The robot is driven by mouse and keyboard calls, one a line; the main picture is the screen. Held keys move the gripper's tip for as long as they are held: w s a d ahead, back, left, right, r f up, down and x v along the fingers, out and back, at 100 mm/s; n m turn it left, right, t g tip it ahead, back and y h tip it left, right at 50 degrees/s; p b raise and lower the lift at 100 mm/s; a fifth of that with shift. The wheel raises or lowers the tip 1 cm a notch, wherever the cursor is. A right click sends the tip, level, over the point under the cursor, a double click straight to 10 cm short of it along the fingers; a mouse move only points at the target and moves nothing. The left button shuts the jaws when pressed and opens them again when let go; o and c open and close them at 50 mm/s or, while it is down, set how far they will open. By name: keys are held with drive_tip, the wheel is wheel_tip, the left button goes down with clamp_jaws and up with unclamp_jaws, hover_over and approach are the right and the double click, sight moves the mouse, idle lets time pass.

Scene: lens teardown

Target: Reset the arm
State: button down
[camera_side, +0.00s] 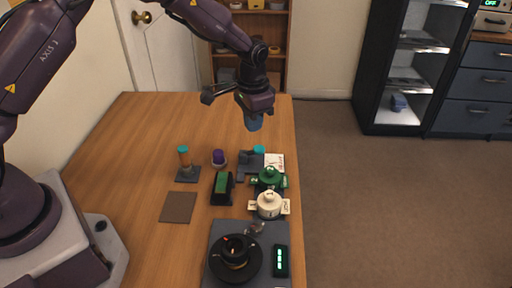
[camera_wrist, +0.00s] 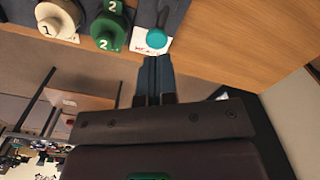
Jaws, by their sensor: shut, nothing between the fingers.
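My gripper (camera_side: 254,124) hangs fingers-down above the far right part of the wooden table in the side view. Its bluish-grey fingers (camera_wrist: 153,72) are together and empty in the wrist view. Below and nearer the camera is a grey stand with a teal cap (camera_side: 259,149), beside a white card with red marks (camera_side: 275,160). The teal cap also shows in the wrist view (camera_wrist: 156,38), just beyond the fingertips and apart from them. A green lidded pot (camera_side: 269,177) and a white lidded pot (camera_side: 269,205) stand along the right edge; the wrist view shows them numbered 2 and 1.
A grey mat (camera_side: 219,233) holds a black round device (camera_side: 235,262) and a small display (camera_side: 281,262). The far table is clear.

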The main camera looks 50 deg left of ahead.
drive_tip(key=s+a+r+n+t, duration=0.1)
drive_tip(key=s+r+t, duration=0.1)
drive_tip(key=s+r, duration=0.9)
drive_tip(key=s+r+n+t, duration=0.2)
drive_tip(key=s+r+t, duration=0.1)
drive_tip(key=s+r, duration=0.9)
drive_tip(key=s, duration=0.5)
drive_tip(key=shift+s+a+t, duration=0.15)
drive_tip(key=shift+a+t, duration=0.15)
drive_tip(key=shift+a, duration=0.1)
drive_tip(key=shift+r, duration=0.1)
